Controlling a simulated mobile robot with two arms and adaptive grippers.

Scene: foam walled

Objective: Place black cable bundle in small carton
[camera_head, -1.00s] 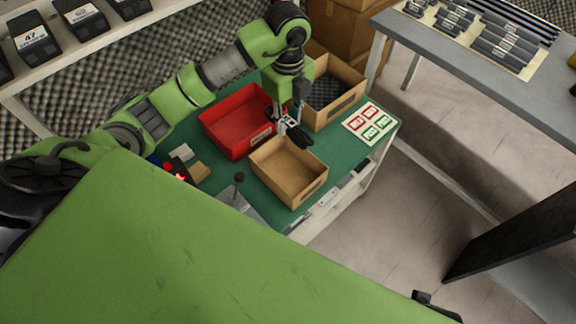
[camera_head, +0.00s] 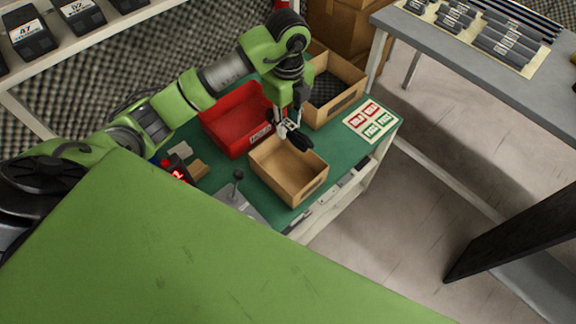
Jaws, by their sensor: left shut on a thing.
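My left gripper (camera_head: 290,130) is shut on the black cable bundle (camera_head: 299,139). It holds the bundle above the far edge of the small carton. The small carton (camera_head: 311,188) is an open brown box at the front of the green-topped bench, and its inside looks empty where it shows. The bundle and fingers hide part of the carton's far rim. I cannot tell how high the bundle is above the rim. My right gripper is not in view.
A red bin (camera_head: 226,118) stands left of the carton. A larger brown box (camera_head: 346,101) with a dark textured inside stands behind it. A card with red and green labels (camera_head: 371,119) lies on the bench (camera_head: 348,149) to the right. A small joystick device (camera_head: 238,190) stands front left.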

